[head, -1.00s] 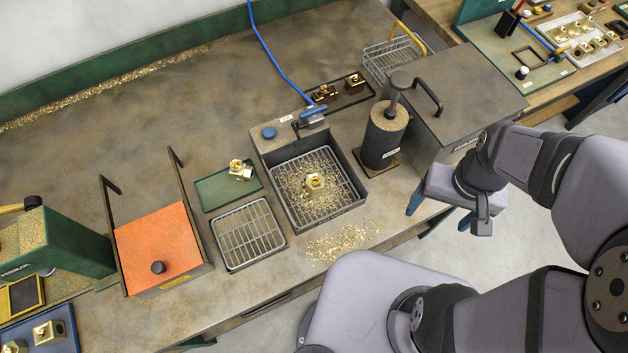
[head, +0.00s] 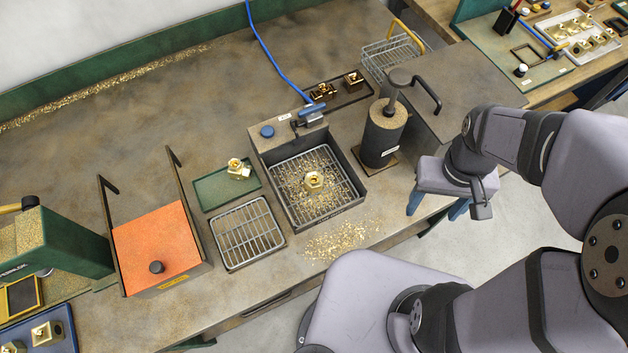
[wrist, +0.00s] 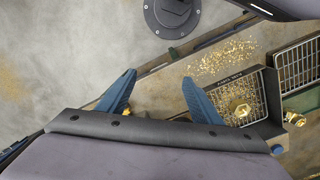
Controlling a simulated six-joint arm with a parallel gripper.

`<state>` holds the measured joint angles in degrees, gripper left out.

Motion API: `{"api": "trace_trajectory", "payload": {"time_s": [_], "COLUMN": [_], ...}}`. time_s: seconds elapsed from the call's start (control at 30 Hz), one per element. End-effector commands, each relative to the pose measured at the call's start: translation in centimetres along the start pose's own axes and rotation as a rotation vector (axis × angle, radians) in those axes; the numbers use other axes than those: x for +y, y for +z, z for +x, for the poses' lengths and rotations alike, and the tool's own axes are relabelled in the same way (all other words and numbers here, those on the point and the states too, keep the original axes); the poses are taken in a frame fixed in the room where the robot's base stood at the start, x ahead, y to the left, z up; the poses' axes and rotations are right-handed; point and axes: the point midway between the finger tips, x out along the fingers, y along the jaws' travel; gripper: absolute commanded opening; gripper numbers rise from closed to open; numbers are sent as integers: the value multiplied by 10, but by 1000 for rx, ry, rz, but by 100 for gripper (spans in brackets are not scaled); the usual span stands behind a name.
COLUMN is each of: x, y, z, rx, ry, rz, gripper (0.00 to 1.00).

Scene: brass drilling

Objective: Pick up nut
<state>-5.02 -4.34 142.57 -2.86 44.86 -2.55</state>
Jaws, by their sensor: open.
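A brass nut (head: 314,181) lies on the wire grid of a dark square tray (head: 357,203), with brass chips around it. It also shows in the wrist view (wrist: 241,109), to the right of my fingers. Another brass piece (head: 238,169) sits on a small green tray (head: 212,193) to the left. My gripper (head: 434,207) is at the bench's front edge, to the right of the dark tray and well apart from the nut. Its blue fingers are spread in the wrist view (wrist: 158,92), with nothing between them.
A dark cylinder (head: 383,136) with a rod stands between the dark tray and a large dark box (head: 470,90). A wire rack (head: 247,235) and an orange-lidded box (head: 158,245) lie to the left. Brass chips (head: 342,241) cover the bench in front of the tray.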

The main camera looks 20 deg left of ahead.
Motion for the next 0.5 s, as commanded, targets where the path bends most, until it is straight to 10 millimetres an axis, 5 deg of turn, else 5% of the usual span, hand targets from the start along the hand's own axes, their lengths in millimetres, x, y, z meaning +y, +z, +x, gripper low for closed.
{"api": "trace_trajectory", "payload": {"time_s": [0.27, 0.5], "x": [-48, -118], "y": [-39, -75], "z": [13, 17], "rx": [-194, -376], "ry": [186, 473], "rz": [-607, -1157], "gripper": [59, 59]}}
